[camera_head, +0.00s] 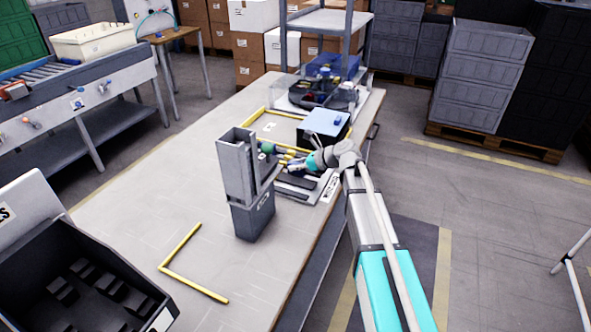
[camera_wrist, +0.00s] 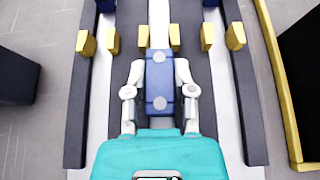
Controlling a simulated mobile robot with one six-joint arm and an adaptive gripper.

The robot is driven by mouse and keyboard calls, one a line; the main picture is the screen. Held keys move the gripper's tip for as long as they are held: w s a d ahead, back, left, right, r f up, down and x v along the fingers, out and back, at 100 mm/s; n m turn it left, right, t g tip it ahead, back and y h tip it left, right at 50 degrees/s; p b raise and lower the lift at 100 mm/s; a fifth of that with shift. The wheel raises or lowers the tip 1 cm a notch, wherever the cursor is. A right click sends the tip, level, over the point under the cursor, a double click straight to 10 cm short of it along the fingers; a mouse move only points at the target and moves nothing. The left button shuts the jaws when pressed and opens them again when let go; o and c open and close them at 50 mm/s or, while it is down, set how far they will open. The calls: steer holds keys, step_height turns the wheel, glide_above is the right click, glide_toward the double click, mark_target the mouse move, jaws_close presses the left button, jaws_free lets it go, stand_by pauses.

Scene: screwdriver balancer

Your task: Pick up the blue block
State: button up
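The blue block (camera_wrist: 160,80) shows in the wrist view, upright in the picture, with a round grey spot near each end. My gripper (camera_wrist: 160,72) has one grey finger along each long side of it, and both fingers look to be touching it. Below the block is a fixture with dark rails (camera_wrist: 80,100), a pale centre strip and a row of yellow tabs (camera_wrist: 174,38). Whether the block rests on the fixture or is clear of it cannot be told. In the head view my gripper (camera_head: 313,160) is low over the fixture, and the block cannot be made out.
A tall grey holder (camera_head: 238,165) stands left of my gripper on the table (camera_head: 140,215). A blue-topped box (camera_head: 326,122) stands just behind my gripper. Yellow strips (camera_head: 180,246) mark the table. Bare tabletop lies left of the holder. A black bin (camera_head: 130,265) is at front left.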

jaws_close()
steer(key=shift+r, duration=0.1)
step_height(320, 180, up, 3)
steer(key=p, duration=0.2)
steer(key=shift+f+p, duration=0.2)
steer(key=shift+p, duration=0.15)
steer(key=s+d+r+p, duration=0.7)
steer(key=s+r+p, duration=0.3)
steer(key=s, duration=0.2)
steer(key=shift+d+r, duration=0.15)
